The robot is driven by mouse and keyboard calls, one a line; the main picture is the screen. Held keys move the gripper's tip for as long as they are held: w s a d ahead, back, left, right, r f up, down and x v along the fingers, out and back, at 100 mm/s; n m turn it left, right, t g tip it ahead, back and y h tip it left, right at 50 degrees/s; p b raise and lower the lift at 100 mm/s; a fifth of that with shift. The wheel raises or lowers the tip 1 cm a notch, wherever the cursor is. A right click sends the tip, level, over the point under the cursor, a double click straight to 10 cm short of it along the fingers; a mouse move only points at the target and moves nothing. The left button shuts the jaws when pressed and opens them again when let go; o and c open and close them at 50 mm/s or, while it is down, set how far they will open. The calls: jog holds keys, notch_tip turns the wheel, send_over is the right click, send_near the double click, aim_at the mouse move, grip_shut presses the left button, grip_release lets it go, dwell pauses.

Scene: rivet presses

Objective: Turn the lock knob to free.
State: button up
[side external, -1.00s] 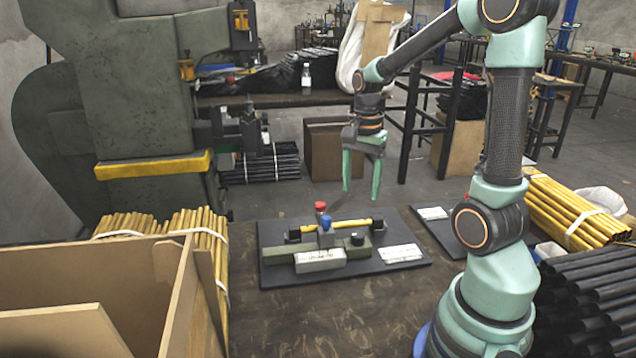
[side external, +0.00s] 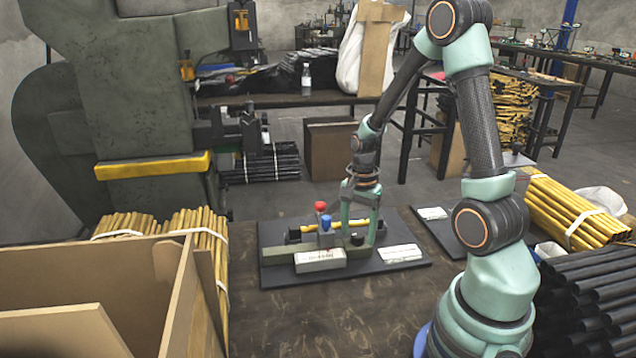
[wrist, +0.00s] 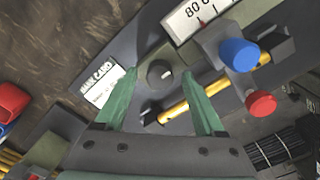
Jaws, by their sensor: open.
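The lock knob, a small dark round knob (side external: 357,239) with a pale mark, sits on the right end of the green fixture block (side external: 275,254). It also shows in the wrist view (wrist: 159,73). My gripper (side external: 359,233) is open and low over this end of the fixture, fingers pointing down. In the wrist view its green fingertips (wrist: 159,79) lie on either side of the knob, with visible gaps; I cannot tell whether they reach down to its height. A yellow tube (side external: 350,226) lies across the fixture behind the knob.
A blue knob (side external: 326,222) and a red knob (side external: 320,206) stand left of my gripper. A white scale block (side external: 320,261) is in front, and a white card (side external: 401,253) lies to the right on the dark base plate (side external: 300,278).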

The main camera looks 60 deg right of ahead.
grip_shut()
jog(key=shift+n, duration=0.4)
jog(key=n, duration=0.3)
jog(key=shift+n, duration=0.3)
jog(key=n, duration=0.4)
jog(key=shift+n, duration=0.3)
jog(key=n, duration=0.8)
jog(key=shift+n, duration=0.6)
